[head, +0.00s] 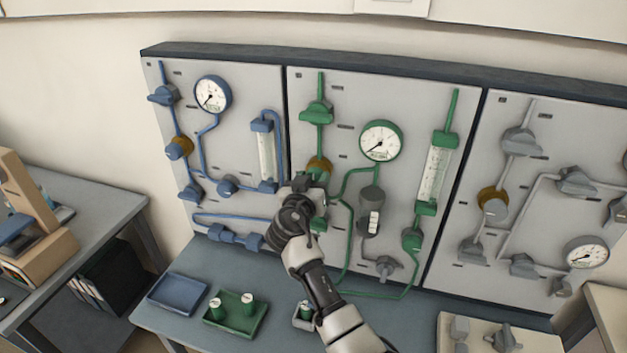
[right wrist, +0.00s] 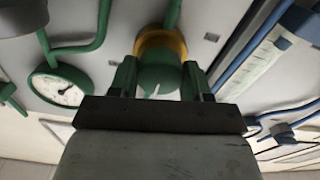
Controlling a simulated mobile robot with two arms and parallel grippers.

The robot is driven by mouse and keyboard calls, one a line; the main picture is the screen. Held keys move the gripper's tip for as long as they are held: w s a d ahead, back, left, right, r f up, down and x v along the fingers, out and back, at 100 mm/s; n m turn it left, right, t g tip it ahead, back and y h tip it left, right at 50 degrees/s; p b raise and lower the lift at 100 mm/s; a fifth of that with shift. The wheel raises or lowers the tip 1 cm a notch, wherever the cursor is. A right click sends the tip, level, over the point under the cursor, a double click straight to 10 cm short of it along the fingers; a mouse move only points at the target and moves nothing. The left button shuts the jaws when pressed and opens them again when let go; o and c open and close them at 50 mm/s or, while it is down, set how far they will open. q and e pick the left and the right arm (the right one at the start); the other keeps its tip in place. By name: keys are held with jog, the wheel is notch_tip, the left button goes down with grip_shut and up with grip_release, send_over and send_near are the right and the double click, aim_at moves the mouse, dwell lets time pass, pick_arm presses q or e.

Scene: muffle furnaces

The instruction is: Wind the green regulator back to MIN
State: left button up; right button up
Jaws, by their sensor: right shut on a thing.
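The green regulator (right wrist: 160,78) is a round green knob with a white pointer line and a brass collar. In the head view its brass collar (head: 319,168) shows on the green middle panel, and the knob is largely hidden behind my right gripper (head: 310,187). In the right wrist view the fingers of my right gripper (right wrist: 158,80) stand on either side of the knob and are shut on it. The MIN mark cannot be read. A green-rimmed gauge (head: 381,140) is to the right of the regulator; its needle points to the lower left. My left gripper is not in view.
A green valve handle (head: 316,112) is above the regulator, and a green flow tube (head: 433,172) is at the panel's right. Blue (head: 225,140) and grey (head: 530,190) panels flank it. Below, a blue tray (head: 177,292) and a green tray (head: 250,326) stand on the bench.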

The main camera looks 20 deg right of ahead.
jog(key=shift+c, duration=0.7)
jog(key=shift+n, duration=0.3)
jog(key=n+b, duration=0.1)
jog(key=n, duration=0.6)
jog(key=shift+b, duration=0.4)
jog(key=n+p, duration=0.1)
jog(key=n, duration=0.3)
jog(key=shift+r+n, duration=0.15)
jog(key=shift+n, duration=0.25)
jog(key=n+p, duration=0.2)
jog(key=n, duration=0.4)
jog(key=shift+p, duration=0.35)
